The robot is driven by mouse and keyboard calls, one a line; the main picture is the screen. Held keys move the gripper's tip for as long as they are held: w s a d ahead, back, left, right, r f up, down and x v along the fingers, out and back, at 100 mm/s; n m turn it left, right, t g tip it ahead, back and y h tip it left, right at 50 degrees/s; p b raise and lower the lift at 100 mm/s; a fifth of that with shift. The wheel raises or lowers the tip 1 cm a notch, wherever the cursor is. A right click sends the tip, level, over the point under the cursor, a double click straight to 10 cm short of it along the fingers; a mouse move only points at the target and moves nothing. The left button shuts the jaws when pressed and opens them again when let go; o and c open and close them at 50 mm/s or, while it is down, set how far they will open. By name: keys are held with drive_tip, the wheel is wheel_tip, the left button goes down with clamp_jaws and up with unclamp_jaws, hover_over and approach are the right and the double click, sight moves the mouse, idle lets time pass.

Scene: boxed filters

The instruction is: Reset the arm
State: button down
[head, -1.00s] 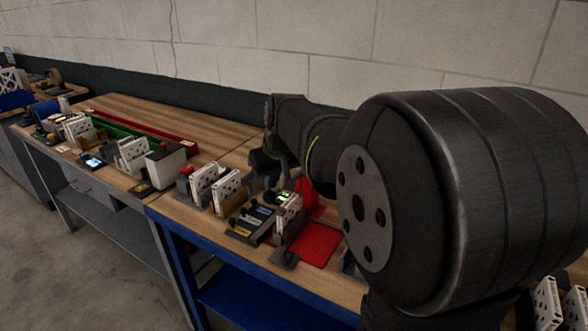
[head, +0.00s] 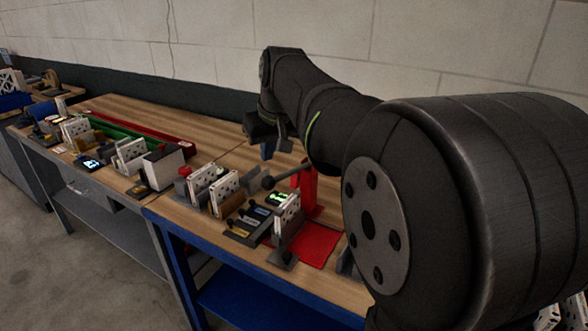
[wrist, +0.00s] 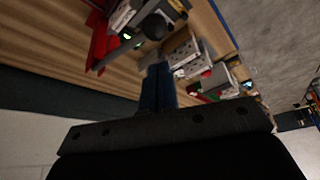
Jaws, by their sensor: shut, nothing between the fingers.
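My gripper (head: 268,150) hangs above the back of the wooden table in the head view, below my raised forearm. In the wrist view its blue fingers (wrist: 157,88) are together with nothing between them. It is apart from the objects on the table. The upper joint of my arm fills the right of the head view and hides the table behind it.
A red stand (head: 308,188) with a dark lever rises near the gripper, beside a red mat (head: 312,245). White perforated filters (head: 222,190) stand in holders along the front. A white box (head: 163,168) and green and red rails (head: 125,135) lie left.

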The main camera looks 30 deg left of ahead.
sight(269, 177)
drive_tip(key=shift+r, duration=0.65)
drive_tip(key=shift+f, duration=2.7)
drive_tip(key=c, duration=2.1)
unclamp_jaws()
